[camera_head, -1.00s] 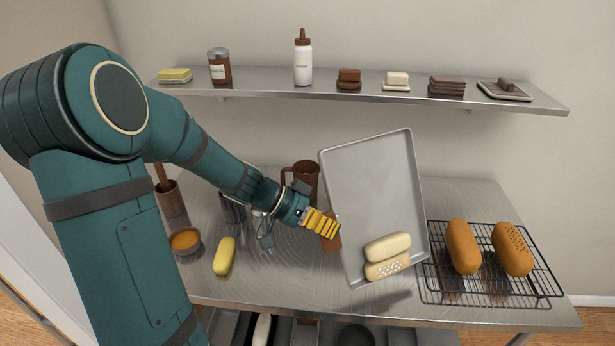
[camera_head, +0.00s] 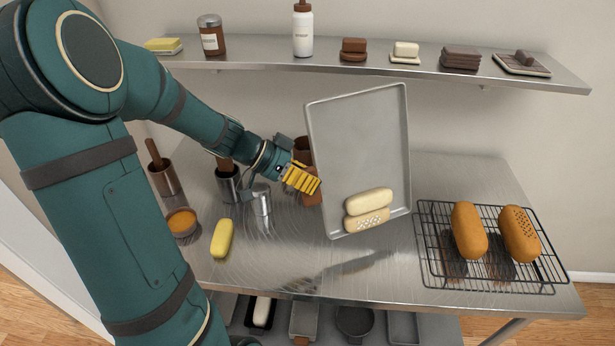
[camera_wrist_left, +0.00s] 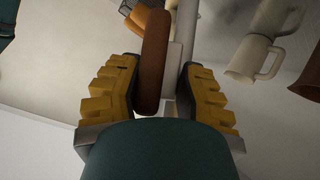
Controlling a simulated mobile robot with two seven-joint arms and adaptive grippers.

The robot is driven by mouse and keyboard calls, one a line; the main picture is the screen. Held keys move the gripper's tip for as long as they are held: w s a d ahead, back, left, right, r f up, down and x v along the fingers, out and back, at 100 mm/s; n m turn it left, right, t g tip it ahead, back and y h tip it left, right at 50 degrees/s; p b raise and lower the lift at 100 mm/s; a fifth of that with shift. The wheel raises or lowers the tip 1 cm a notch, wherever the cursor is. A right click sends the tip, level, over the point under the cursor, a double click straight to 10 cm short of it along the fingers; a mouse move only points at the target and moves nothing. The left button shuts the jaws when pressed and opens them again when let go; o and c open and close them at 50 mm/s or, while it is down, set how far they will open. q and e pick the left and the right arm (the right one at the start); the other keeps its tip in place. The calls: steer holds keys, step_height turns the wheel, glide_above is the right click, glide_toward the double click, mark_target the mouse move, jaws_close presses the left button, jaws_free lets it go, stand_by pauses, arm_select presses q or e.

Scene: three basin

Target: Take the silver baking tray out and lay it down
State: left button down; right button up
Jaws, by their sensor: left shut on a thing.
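The silver baking tray (camera_head: 350,130) is held up steeply tilted in the air above the steel table (camera_head: 390,290), and its shadow falls below it. Two pale loaves (camera_head: 368,201) rest against its lower part; one is dotted. My left gripper (camera_head: 306,184) is at the tray's left edge, shut. In the left wrist view, a brown rounded piece (camera_wrist_left: 152,65) and a pale strip lie between the fingers (camera_wrist_left: 160,100). A brown patch also shows beside the fingertips in the head view. The exact contact is hard to see. My right gripper is out of view.
A black wire rack (camera_head: 490,280) with two brown loaves stands at the right. A yellow loaf (camera_head: 222,238), an orange bowl (camera_head: 182,223) and metal cups stand at the left. A wall shelf (camera_head: 380,62) with small items runs behind. The front middle table is clear.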

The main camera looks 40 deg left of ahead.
mark_target(322, 208)
arm_select(q)
steer(key=shift+f+b, duration=1.15)
steer(key=shift+f, duration=2.35)
steer(key=c, duration=0.6)
jaws_free()
steer(key=v, duration=1.2)
steer(key=shift+r, duration=0.1)
